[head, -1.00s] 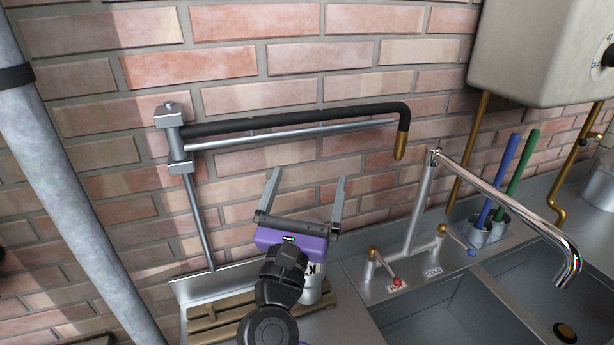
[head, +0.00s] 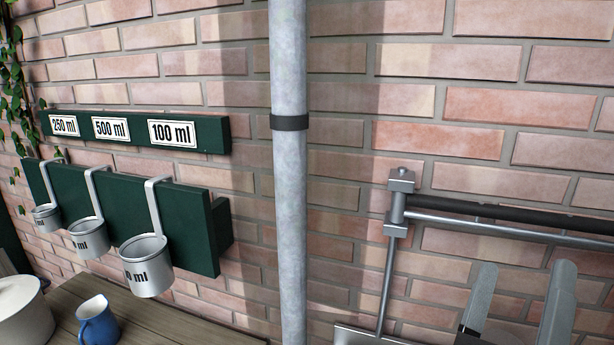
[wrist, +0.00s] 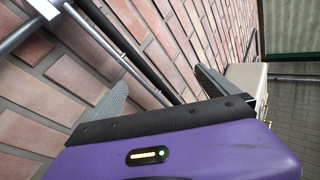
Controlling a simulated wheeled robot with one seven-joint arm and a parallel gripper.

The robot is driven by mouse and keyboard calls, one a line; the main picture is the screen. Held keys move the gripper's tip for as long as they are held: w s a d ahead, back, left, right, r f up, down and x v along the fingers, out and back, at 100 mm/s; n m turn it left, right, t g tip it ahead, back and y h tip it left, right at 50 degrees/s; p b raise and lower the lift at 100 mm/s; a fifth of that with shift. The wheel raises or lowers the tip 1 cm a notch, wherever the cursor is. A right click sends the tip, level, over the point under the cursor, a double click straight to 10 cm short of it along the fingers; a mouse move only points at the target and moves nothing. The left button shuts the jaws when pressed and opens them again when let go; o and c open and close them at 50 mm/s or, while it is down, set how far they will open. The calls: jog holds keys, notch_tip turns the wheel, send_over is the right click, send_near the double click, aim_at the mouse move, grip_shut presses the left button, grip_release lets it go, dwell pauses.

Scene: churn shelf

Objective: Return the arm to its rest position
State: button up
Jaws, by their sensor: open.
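My gripper (head: 519,302) shows at the lower right of the head view, with only its two grey fingers and a bit of its dark base in frame. The fingers stand apart, pointing up, with nothing between them. In the wrist view my gripper (wrist: 160,88) has its fingers spread, the purple body below them, and brick wall and a dark bar beyond. The rest of my arm is out of the head view.
A wall-mounted swing arm with a black bar (head: 500,211) lies behind and above my gripper. A grey vertical pipe (head: 289,200) stands left of it. Measuring cups, including a large one (head: 147,270), hang from a green rack (head: 120,205). A blue jug (head: 97,325) stands on a wooden counter.

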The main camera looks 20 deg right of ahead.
jog(key=s+a+f+n+t+y, duration=0.3)
jog(key=a+f+n+y, duration=0.35)
jog(key=n, duration=0.65)
jog(key=s+a+f+n+t+y, duration=0.35)
jog(key=f+n+y, duration=0.35)
jog(key=n+y, duration=0.45)
jog(key=s+a+f+n+g+y, duration=0.2)
jog(key=s+f+n+g, duration=0.6)
jog(key=s, duration=0.8)
notch_tip(320, 180, down, 5)
jog(key=a+n, duration=0.2)
jog(key=shift+s+r+n+y, duration=0.15)
jog(key=shift+s+n+y, duration=0.05)
jog(key=shift+n+y, duration=0.2)
